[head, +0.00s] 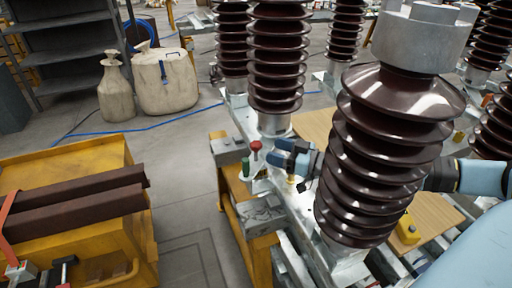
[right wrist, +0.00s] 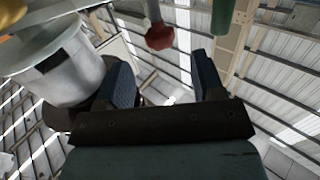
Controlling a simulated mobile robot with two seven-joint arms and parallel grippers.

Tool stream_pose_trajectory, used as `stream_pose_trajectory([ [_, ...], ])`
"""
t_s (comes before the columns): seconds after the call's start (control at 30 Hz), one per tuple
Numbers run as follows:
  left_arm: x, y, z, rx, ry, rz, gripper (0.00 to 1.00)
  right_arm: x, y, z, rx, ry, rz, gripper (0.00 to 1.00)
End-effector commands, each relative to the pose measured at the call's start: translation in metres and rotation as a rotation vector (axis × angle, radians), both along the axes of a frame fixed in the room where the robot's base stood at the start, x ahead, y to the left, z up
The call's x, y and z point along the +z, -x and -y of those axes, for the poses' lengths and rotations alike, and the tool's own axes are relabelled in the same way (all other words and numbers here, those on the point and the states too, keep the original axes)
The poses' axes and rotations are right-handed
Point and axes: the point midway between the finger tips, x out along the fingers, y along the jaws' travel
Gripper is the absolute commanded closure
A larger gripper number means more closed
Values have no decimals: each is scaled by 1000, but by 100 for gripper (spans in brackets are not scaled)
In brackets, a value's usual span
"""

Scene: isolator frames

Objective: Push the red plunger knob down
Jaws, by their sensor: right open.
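The red plunger knob (head: 256,146) stands upright on a short stem, on the metal frame near the middle of the head view. In the right wrist view the red knob (right wrist: 160,37) appears beyond the fingertips, between their lines. My right gripper (head: 278,153) is open, with blue fingers pointing left, just right of the knob. It looks empty and apart from the knob; the exact gap is hard to judge. In the right wrist view both fingers of the right gripper (right wrist: 153,62) are spread. My left gripper is not in view.
A green post (head: 245,167) stands close beside the knob. A large brown ribbed insulator (head: 385,140) hides part of my right arm. More insulators (head: 277,60) stand behind. A yellow cart (head: 70,165) is at the left, with open floor between.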

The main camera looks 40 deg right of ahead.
Motion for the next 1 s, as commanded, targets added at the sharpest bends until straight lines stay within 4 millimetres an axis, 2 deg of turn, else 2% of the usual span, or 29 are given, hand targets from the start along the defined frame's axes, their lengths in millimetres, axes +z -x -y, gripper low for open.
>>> stream_pose_trajectory([
  [0.2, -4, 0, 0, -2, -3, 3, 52, 1, -28, -18, 1, -2, 3, 38],
  [0.4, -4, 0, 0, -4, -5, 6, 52, 1, -48, -30, 0, -1, 2, 38],
  [0.6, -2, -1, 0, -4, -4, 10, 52, 0, -56, -36, 2, 0, 0, 38],
  [0.87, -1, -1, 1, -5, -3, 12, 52, 0, -57, -36, 1, 1, -1, 38],
  [0.93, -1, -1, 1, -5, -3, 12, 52, 0, -57, -36, 1, 1, -1, 50],
  [1.0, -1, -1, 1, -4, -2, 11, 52, 0, -57, -36, 1, 1, -1, 66],
])
